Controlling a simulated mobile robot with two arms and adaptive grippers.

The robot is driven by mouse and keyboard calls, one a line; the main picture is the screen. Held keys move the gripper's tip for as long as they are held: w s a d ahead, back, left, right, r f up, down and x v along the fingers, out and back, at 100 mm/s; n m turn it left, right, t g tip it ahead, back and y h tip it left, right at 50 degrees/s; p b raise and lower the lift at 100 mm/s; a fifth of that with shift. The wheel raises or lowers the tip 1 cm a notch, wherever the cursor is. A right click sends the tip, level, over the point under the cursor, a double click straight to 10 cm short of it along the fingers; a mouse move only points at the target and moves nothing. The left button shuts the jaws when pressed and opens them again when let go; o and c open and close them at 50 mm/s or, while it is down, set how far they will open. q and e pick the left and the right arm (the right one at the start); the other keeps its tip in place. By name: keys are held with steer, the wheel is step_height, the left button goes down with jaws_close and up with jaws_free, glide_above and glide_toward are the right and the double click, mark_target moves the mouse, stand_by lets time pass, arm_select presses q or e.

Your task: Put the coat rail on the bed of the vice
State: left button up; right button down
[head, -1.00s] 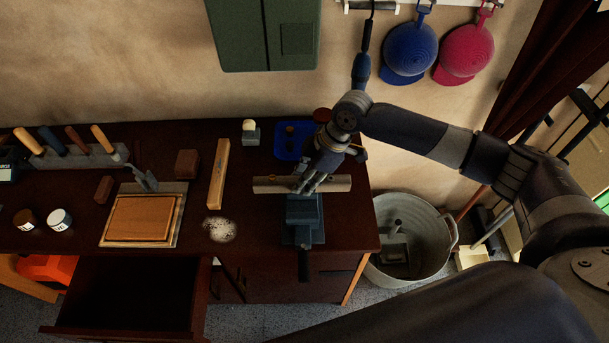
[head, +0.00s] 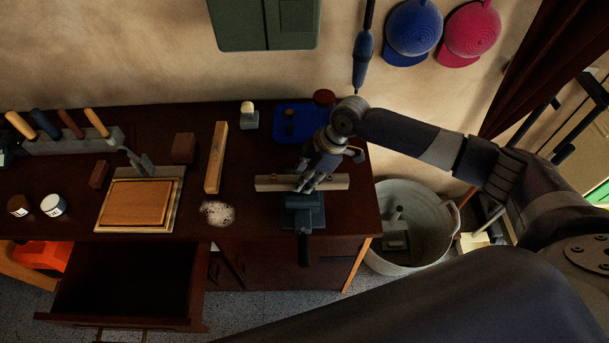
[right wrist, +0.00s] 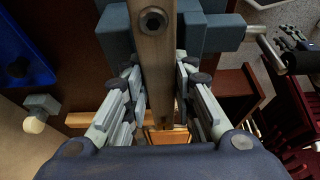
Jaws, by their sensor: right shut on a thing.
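The coat rail is a long grey-brown wooden bar (head: 267,184) lying level, left to right, at the vice on the bench. In the right wrist view the rail (right wrist: 152,70) runs lengthwise, with a dark round fitting on its face. The blue-grey vice (head: 303,212) stands at the bench's front right; blue blocks of the vice (right wrist: 118,35) show on both sides of the rail. My right gripper (head: 304,186), also in the right wrist view (right wrist: 161,88), is shut on the rail near its middle. Whether the rail touches the vice bed is hidden. My left gripper is out of view.
A blue tray (head: 290,137) and a small block with a pale knob (head: 249,117) stand behind. A wooden bar (head: 216,158) and a board (head: 138,203) lie left. An open drawer (head: 125,285) juts out below. A metal tub (head: 410,220) stands right of the bench.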

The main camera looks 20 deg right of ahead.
steer(key=c, duration=1.2)
jaws_free()
steer(key=shift+c, duration=0.2)
steer(key=o, duration=0.3)
steer(key=v, duration=1.2)
